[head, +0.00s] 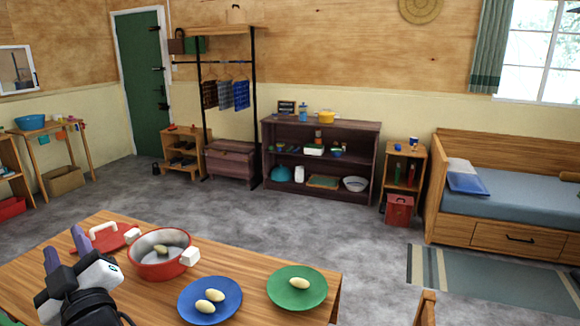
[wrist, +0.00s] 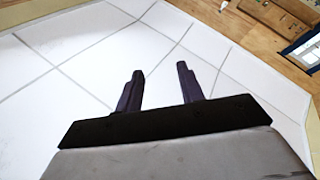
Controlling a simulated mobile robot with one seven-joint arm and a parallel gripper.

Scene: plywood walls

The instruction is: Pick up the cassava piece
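Pale oval pieces that look like cassava lie on the wooden table (head: 110,275). One piece (head: 299,284) is on the green plate (head: 283,296). Two pieces (head: 205,306) lie together on the blue plate (head: 187,303). At least one duller piece (head: 160,251) is inside the red pot (head: 152,271). My gripper (head: 65,244) is at the table's left side, left of the pot, with its fingers pointing up. In the wrist view its two fingers (wrist: 158,85) stand apart with nothing between them. The wrist view shows no cassava.
The pot's white side grips (head: 190,257) stick out. A chair back (head: 425,308) stands right of the table. Shelves and a bed (head: 510,195) line the far walls, with open floor between.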

